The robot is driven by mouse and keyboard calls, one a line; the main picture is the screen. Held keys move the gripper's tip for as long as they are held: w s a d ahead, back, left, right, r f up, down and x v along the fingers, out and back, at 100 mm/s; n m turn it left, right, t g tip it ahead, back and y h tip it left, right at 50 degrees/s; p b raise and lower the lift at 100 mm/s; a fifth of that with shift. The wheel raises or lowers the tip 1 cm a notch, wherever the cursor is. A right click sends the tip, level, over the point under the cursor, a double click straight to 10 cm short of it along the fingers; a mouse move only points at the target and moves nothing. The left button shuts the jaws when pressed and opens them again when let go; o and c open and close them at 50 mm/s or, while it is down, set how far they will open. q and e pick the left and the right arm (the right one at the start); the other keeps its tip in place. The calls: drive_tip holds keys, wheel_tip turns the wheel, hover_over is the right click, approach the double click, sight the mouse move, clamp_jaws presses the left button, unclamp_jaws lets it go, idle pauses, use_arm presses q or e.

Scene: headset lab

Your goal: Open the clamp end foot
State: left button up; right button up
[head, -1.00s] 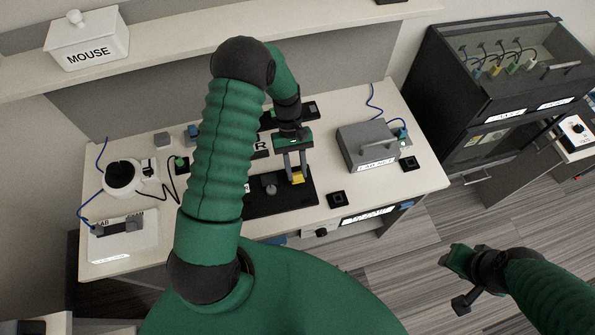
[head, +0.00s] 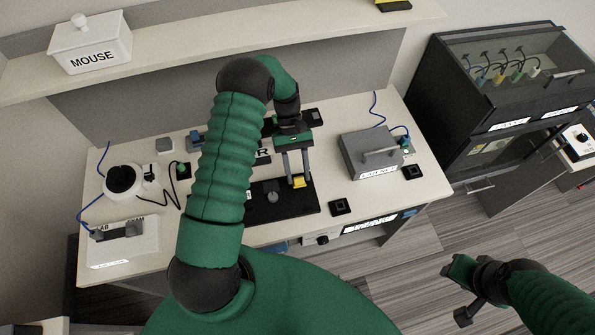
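A black base plate (head: 300,206) lies on the bench, with a grey round knob (head: 272,196) and a small yellow part (head: 299,182) on it. I cannot tell for sure which piece is the clamp end foot. My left gripper (head: 298,180) points down over the plate, its two grey fingers apart with the yellow part at their tips. Whether they touch it is too small to tell. My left arm hides the plate's left side. My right gripper (head: 458,290) hangs over the floor at the lower right, away from the bench; its fingers are unclear.
A grey box with a handle (head: 371,155) stands right of the plate, with small black blocks (head: 340,207) near it. A white round device (head: 122,180) and a white box (head: 122,245) stand at left. A shelf with a MOUSE jar (head: 90,46) runs behind. A black cabinet (head: 480,110) stands right.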

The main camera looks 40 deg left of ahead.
use_arm(q)
drive_tip(key=shift+o, duration=1)
wheel_tip(320, 180, up, 3)
drive_tip(key=shift+w+f+b, duration=0.1)
drive_tip(key=shift+b, duration=0.4)
drive_tip(key=s+d+r+b, duration=0.1)
drive_tip(key=s+d+r, duration=0.1)
drive_tip(key=s+d, duration=0.6)
drive_tip(key=s, duration=0.5)
drive_tip(key=shift+s+d, duration=0.35)
